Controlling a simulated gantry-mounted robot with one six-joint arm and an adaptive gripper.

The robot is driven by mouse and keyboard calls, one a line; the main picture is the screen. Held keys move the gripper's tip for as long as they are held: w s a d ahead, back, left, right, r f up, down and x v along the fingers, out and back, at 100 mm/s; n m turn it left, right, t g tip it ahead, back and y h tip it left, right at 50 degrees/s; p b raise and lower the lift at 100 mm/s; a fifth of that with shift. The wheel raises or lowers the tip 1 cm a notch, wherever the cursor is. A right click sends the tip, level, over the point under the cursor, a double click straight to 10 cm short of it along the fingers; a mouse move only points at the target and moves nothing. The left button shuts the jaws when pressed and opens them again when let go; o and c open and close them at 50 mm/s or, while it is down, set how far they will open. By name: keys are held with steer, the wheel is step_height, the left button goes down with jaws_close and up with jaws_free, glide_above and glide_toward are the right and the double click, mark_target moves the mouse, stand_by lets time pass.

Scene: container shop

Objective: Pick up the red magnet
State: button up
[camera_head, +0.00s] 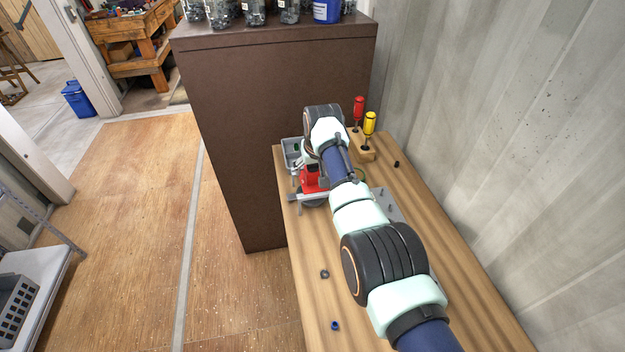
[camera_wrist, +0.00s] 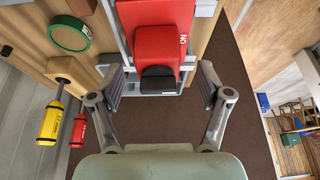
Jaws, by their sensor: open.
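The red magnet (camera_wrist: 158,42) is a red block with a black knob at its near end and white lettering on its side. In the wrist view it sits top centre, ahead of my gripper (camera_wrist: 161,82). My gripper is open, with one finger to each side of the knob end and nothing held. In the head view the red magnet (camera_head: 311,185) shows near the left edge of the wooden workbench (camera_head: 310,270), partly hidden by my arm and gripper. I cannot tell whether the fingers touch it.
Red (camera_head: 358,107) and yellow (camera_head: 369,123) screwdrivers stand in a wooden block near the wall. A grey bin (camera_head: 291,153) and tall brown cabinet (camera_head: 225,130) are close by. Small parts lie on the bench's nearer end.

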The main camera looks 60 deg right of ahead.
mark_target(313, 170)
steer(key=shift+d+f+b, duration=0.25)
steer(key=shift+f+b, duration=0.7)
steer(key=shift+f, duration=0.3)
steer(key=shift+w+d+f+b, duration=0.25)
steer(key=shift+f+b, duration=0.1)
steer(key=shift+b, duration=0.55)
steer(key=shift+r, duration=0.1)
steer(key=shift+r, duration=0.1)
jaws_close()
